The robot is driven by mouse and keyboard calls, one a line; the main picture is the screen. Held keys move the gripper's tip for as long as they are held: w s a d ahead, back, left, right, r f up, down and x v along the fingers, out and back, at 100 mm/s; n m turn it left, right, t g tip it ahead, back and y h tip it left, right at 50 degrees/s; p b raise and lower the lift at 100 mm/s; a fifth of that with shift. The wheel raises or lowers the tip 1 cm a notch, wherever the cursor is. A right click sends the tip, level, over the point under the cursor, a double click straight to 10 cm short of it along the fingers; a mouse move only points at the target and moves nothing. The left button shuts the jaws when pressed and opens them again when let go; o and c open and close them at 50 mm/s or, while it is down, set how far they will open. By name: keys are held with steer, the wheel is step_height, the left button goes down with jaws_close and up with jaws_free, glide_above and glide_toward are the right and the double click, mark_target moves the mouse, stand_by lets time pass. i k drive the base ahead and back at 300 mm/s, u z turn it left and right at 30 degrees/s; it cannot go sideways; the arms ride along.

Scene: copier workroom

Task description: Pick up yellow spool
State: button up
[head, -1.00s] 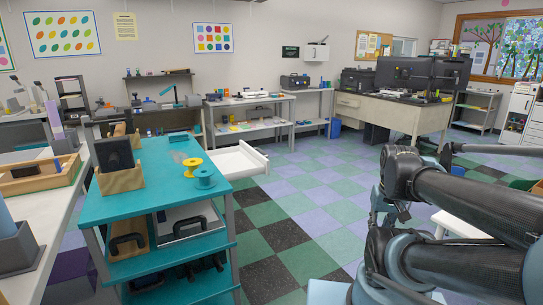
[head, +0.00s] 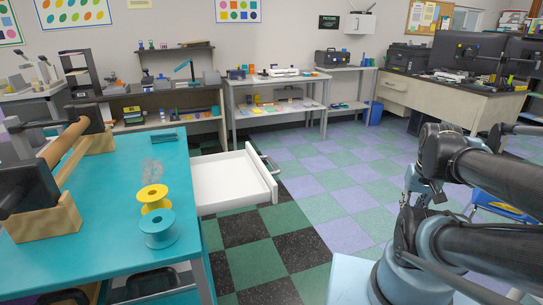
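The yellow spool (head: 154,193) stands upright on the teal table top (head: 100,220), close to its right edge. A teal-blue spool (head: 158,240) stands just in front of it and covers part of its lower rim. My arm shows at the right of the head view, well away from the spools.
A white open drawer (head: 225,180) juts out from the table's right side, beside the yellow spool. A wooden stand with a roller (head: 65,145) occupies the table's left part. Checkered floor (head: 330,190) is clear to the right. A desk (head: 450,100) stands at the back right.

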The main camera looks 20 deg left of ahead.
mark_target(153, 196)
steer(key=i, duration=2.95)
steer(key=u, duration=4.25)
